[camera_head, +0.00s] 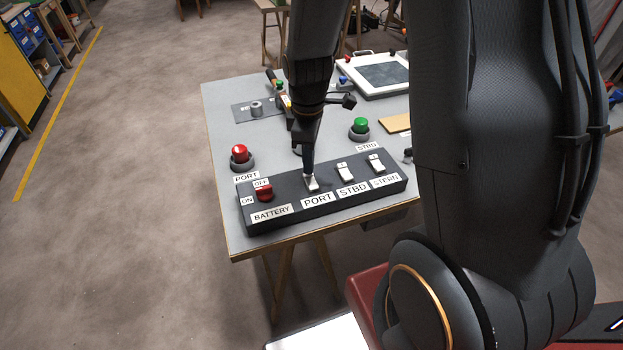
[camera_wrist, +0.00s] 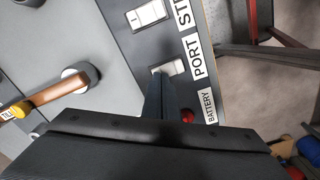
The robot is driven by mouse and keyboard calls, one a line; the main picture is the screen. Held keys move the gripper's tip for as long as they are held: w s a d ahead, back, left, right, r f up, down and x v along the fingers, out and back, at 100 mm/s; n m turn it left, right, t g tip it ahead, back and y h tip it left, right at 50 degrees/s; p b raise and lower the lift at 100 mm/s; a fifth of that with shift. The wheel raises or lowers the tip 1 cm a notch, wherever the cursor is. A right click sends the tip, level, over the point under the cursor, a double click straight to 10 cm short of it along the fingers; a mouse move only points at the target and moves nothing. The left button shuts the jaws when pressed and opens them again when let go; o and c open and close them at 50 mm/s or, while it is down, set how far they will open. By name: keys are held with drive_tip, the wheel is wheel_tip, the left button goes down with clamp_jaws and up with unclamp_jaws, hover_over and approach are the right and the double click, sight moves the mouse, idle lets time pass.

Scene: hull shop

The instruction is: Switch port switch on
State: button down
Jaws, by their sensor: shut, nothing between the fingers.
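The port switch (camera_head: 312,184) is a white rocker on the black switch panel (camera_head: 340,202), above its PORT label. My gripper (camera_head: 308,172) is shut and points down, with its tips at the top part of this rocker, touching it or very close. In the wrist view the port switch (camera_wrist: 174,68) shows beside my gripper (camera_wrist: 157,80), whose fingertips cover part of it. The rocker's exact tilt is hard to tell. The white STBD switch (camera_head: 345,172) and STERN switch (camera_head: 377,163) stand to the right. The red battery switch (camera_head: 264,192) is to the left.
A red button (camera_head: 239,154) and a green button (camera_head: 361,127) stand behind the panel on the grey table (camera_head: 222,107). A framed tablet (camera_head: 383,76) and a small plate with a knob (camera_head: 256,109) lie further back. Floor is clear left of the table.

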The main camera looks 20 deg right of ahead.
sight(309, 179)
drive_tip(key=shift+f+b, duration=0.4)
drive_tip(key=shift+f, duration=0.4)
idle(0.5)
wheel_tip(309, 179, up, 7)
drive_tip(key=p, duration=0.6)
idle(0.4)
drive_tip(key=s+r+m+t+b, duration=0.1)
drive_tip(key=s+r+m+b, duration=0.1)
drive_tip(key=s+m+b, duration=0.4)
drive_tip(key=s+m, duration=0.3)
drive_tip(key=m, duration=0.3)
drive_tip(key=shift+s+r, duration=0.2)
drive_tip(key=shift+s, duration=0.05)
